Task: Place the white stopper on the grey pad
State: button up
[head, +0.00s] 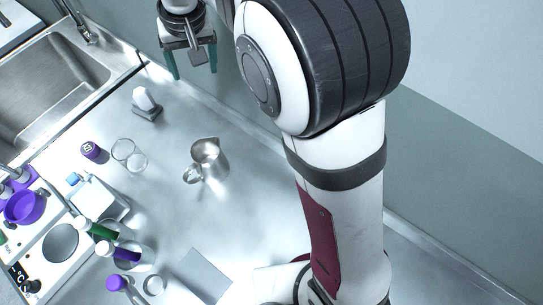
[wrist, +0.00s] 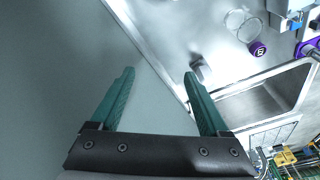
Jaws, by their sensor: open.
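A white rounded piece (head: 144,97), which looks like the white stopper, sits on a small dark grey base on the steel counter near the sink. A small grey-white shape (wrist: 197,66) near the right fingertip in the wrist view may be the same piece. The grey pad (head: 203,276) lies flat at the bottom of the head view, with nothing seen on it. My gripper (head: 194,72) has green fingers, spread apart and empty, above the counter's back edge, up and right of the white piece. In the wrist view my gripper (wrist: 159,73) also shows nothing between its fingers.
A metal jug (head: 208,160) stands mid-counter, with clear glassware (head: 123,149) and a purple-capped jar (head: 91,151) to its left. The sink (head: 60,80) is upper left.

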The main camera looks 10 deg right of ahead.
jog(key=s+d+r+m+g, duration=0.1)
jog(key=s+d+m, duration=0.1)
jog(key=s+d, duration=0.5)
jog(key=s+d+m+g, duration=0.15)
jog(key=s+d, duration=0.35)
jog(key=s, duration=0.5)
jog(key=s+d+f+m, duration=0.1)
jog(key=s+f+m, duration=0.1)
jog(key=s, duration=0.4)
jog(key=s+d+f+m, duration=0.2)
jog(key=s, duration=0.4)
jog(key=shift+s+f, duration=0.15)
jog(key=shift+s, duration=0.25)
